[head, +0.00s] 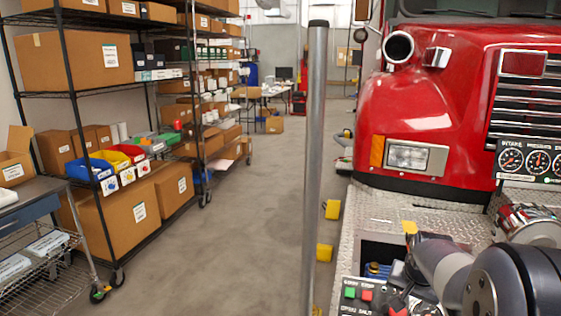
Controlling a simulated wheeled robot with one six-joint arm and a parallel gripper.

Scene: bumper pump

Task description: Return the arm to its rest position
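My arm (446,268) shows at the lower right, reaching from the bottom right corner leftward over the truck's metal bumper deck (385,215). Its far end is by a dark recess (385,247) in the deck. Dark parts there are crowded together, and I cannot make out my gripper's fingers or whether they hold anything. A blue-topped part (377,271) sits in the recess, left of the arm.
A control panel (362,295) with green and red buttons is at the deck's front. A gauge panel (530,163) stands right, above a metal fitting (528,222). A grey post (315,170) rises mid-view. Shelves with boxes (75,62) line the left; the aisle floor (240,230) is clear.

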